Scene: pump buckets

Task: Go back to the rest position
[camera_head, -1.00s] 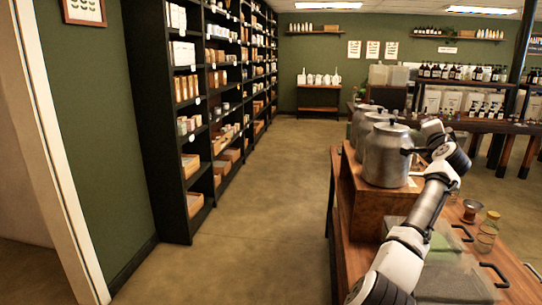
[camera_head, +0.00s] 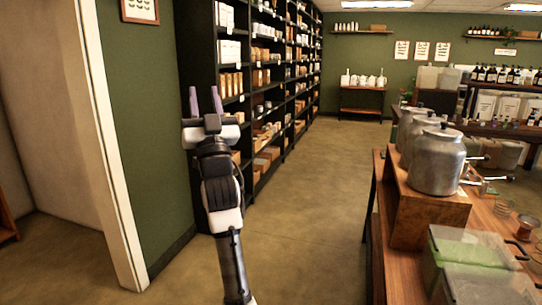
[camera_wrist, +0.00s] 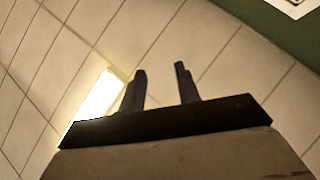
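My gripper (camera_head: 206,101) points upward in the left-middle of the head view, in front of the dark shelves and the green wall. Its two purplish fingers stand apart with nothing between them. In the wrist view my gripper (camera_wrist: 160,84) also shows open and empty against the ceiling. My arm rises from the bottom of the head view, clear of the table on the right.
Metal pump buckets (camera_head: 436,162) stand on a wooden stand (camera_head: 425,214) at the right. Clear-lidded bins (camera_head: 470,262) and a small jar (camera_head: 526,228) are on the table. Tall black shelves (camera_head: 198,60) line the left wall. The floor (camera_head: 320,200) between is clear.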

